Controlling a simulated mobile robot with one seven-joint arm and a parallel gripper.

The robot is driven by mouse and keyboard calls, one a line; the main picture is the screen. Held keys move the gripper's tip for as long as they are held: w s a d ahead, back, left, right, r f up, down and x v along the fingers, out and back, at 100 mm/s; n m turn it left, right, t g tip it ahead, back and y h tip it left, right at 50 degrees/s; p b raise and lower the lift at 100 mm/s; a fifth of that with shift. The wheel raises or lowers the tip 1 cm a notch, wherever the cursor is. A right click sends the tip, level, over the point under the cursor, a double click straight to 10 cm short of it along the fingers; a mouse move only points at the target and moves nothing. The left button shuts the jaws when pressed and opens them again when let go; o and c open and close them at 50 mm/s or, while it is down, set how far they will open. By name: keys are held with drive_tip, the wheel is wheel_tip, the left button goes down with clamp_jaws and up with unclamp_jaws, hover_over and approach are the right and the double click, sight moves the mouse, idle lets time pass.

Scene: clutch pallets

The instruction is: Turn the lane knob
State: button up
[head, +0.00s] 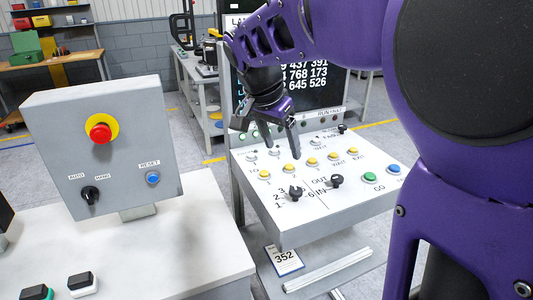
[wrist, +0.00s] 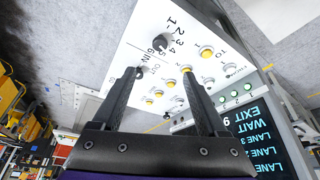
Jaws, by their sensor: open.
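The lane knob (head: 295,193) is a black knob at the front left of the sloped white panel (head: 330,205), with numbers around it. In the wrist view the lane knob (wrist: 162,41) shows beyond the fingertips, between their lines. A second black knob (head: 337,181), marked OUT and IN, sits to its right. In the wrist view it is partly hidden by the left finger. My gripper (head: 282,150) is open and empty above the back part of the panel, apart from the lane knob. Its two dark fingers (wrist: 161,72) are spread in the wrist view.
Several yellow buttons (head: 312,162) lie behind the knobs; a green button (head: 372,177) and a blue button (head: 394,169) are at right. A grey box with a red stop button (head: 100,133) stands left. A dark screen (wrist: 262,135) stands behind the panel. A card reading 352 (head: 284,260) lies below.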

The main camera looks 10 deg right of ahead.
sight(296, 190)
drive_tip(key=b+x, duration=0.1)
drive_tip(key=x, duration=1.6)
drive_tip(key=shift+f, duration=0.15)
clamp_jaws()
